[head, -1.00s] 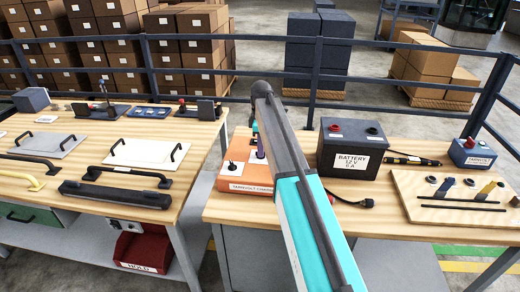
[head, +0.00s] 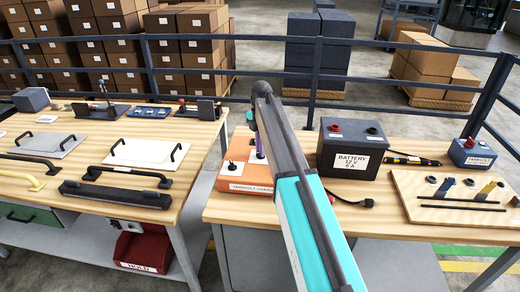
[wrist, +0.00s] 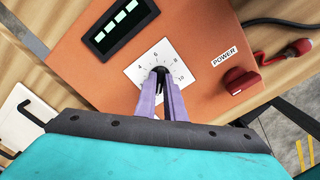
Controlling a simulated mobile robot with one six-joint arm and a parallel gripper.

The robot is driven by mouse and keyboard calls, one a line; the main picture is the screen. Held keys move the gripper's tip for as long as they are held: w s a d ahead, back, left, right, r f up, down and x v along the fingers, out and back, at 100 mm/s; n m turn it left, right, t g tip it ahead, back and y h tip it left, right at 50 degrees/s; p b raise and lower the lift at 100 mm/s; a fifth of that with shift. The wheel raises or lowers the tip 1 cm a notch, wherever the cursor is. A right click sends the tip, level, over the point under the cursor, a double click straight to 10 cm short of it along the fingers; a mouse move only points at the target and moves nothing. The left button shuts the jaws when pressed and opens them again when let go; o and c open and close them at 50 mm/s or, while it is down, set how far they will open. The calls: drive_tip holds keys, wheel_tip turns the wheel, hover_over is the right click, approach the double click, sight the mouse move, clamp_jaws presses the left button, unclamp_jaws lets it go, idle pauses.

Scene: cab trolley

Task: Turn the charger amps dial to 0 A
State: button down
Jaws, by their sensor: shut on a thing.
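The orange charger (head: 246,178) sits on the right-hand bench, partly hidden by my arm in the head view. In the wrist view the charger (wrist: 205,35) fills the upper middle. Its white dial plate (wrist: 140,69) shows the marks 4, 6, 8 and 10. My gripper (wrist: 160,78) has its purple fingers shut on the black dial knob (wrist: 158,72) at the plate's centre. The fingers hide much of the knob, the pointer and the lower marks, so I cannot read the setting.
A red POWER switch (wrist: 240,88) and a lit green display (wrist: 122,24) are on the charger near the dial. A black battery (head: 352,150) stands right of my arm.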

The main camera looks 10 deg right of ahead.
drive_tip(key=shift+w+r, duration=0.15)
drive_tip(key=shift+w, duration=0.05)
idle(0.3)
drive_tip(key=c, duration=1.8)
unclamp_jaws()
drive_tip(key=shift+s, duration=0.1)
drive_tip(key=shift+c, duration=0.2)
wheel_tip(320, 180, up, 14)
drive_tip(key=b, duration=0.3)
drive_tip(key=shift+f, duration=0.25)
